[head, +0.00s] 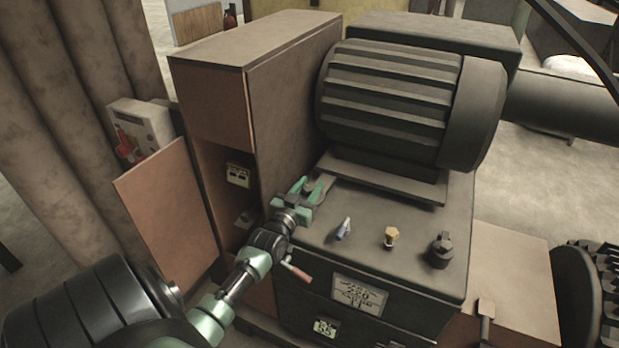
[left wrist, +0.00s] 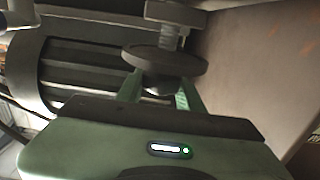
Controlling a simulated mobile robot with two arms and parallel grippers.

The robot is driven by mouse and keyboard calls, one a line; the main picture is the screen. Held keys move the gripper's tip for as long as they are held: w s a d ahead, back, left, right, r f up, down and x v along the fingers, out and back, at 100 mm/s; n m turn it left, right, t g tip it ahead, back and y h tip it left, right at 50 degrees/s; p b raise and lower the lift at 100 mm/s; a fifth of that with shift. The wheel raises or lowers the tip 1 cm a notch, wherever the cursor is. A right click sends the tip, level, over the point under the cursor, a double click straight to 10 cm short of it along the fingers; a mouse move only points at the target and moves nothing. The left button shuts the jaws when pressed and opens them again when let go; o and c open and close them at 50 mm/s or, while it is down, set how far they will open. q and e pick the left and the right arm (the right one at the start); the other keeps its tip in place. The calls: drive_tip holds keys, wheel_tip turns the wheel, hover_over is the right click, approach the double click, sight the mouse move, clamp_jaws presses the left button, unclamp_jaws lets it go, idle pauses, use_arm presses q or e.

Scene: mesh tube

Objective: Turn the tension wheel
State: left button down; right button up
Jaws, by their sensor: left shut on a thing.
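The tension wheel (left wrist: 165,62) is a dark, flat, round disc on a short threaded shaft, seen large in the left wrist view. My left gripper (left wrist: 160,92) has its two green fingers on either side of the wheel's hub and is shut on it. In the head view my left gripper (head: 305,196) reaches the back left corner of the dark machine top, beside the motor's base. There the fingers hide most of the wheel. My right gripper is not in view.
A large ribbed motor (head: 390,100) stands just behind my gripper. A brown cabinet (head: 290,110) rises close on its left, with an open door (head: 170,210).

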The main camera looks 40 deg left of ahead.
sight(309, 192)
use_arm(q)
drive_tip(key=n+g+y+p, duration=0.1)
drive_tip(key=n+y, duration=0.1)
drive_tip(key=shift+d+y+p, duration=0.1)
drive_tip(key=shift+y+p, duration=0.2)
drive_tip(key=shift+n+g+y+p, duration=0.3)
drive_tip(key=shift+n+g+y, duration=0.1)
drive_tip(key=shift+y, duration=0.3)
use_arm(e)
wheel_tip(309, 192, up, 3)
use_arm(q)
drive_tip(key=shift+y, duration=0.3)
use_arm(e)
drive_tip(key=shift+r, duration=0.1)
use_arm(q)
drive_tip(key=c, duration=0.9)
unclamp_jaws()
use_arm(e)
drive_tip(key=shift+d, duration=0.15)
use_arm(q)
drive_tip(key=b+v, duration=0.1)
drive_tip(key=v, duration=0.5)
drive_tip(key=shift+s+d, duration=0.2)
drive_tip(key=shift+s, duration=0.1)
drive_tip(key=shift+s+d, duration=0.25)
drive_tip(key=shift+s, duration=0.2)
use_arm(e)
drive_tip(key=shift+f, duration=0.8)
